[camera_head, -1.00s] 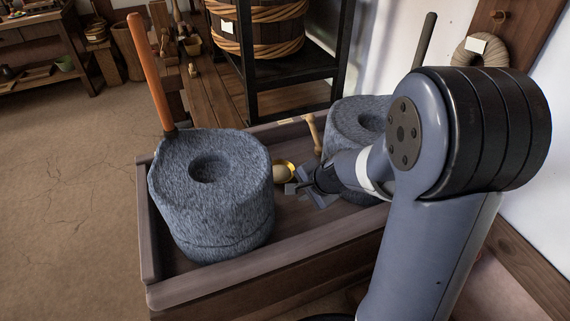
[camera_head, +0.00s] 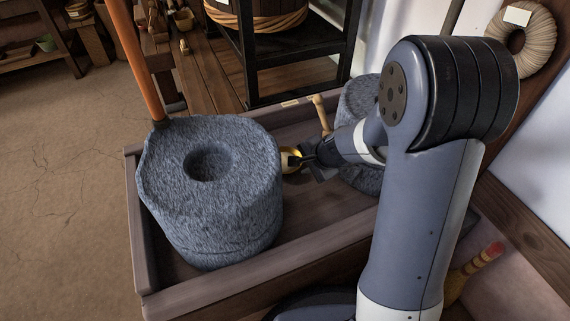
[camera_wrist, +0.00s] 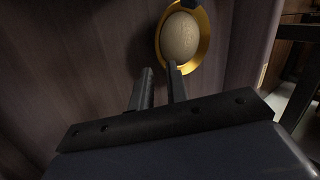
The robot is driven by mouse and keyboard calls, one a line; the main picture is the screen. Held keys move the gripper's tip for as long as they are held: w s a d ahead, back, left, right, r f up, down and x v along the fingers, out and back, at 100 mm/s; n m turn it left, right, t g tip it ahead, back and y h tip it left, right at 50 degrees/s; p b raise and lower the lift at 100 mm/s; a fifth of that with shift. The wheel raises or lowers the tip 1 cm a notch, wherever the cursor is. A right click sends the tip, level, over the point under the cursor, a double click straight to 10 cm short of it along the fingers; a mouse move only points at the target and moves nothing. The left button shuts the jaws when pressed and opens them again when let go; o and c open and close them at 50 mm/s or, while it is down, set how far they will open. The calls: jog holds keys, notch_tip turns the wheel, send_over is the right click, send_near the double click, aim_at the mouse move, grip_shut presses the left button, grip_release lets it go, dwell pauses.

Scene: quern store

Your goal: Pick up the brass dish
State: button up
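The brass dish (camera_head: 289,152) is small and golden. It is in the wooden tray between the two stone querns, partly hidden by the left quern and my gripper. In the wrist view the dish (camera_wrist: 205,45) holds a pale, speckled, egg-shaped thing (camera_wrist: 180,38). My gripper (camera_head: 307,161) is right beside the dish, on its right side. In the wrist view the two fingers (camera_wrist: 160,69) are apart. The right fingertip overlaps the near edge of the dish and the left one lies just outside it. I cannot tell whether either touches the rim.
The large left quern (camera_head: 212,205) with an orange handle (camera_head: 135,62) stands close to the dish. The right quern (camera_head: 358,98) is partly behind my arm. A wooden peg-like tool (camera_head: 320,113) is near it. The tray's raised front rim (camera_head: 270,252) bounds the space.

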aim_at(299, 176)
jog(key=b+x, duration=0.1)
jog(key=x, duration=0.3)
jog(key=shift+w+f, duration=0.15)
jog(key=shift+f, duration=0.05)
jog(key=shift+c, duration=0.3)
grip_shut()
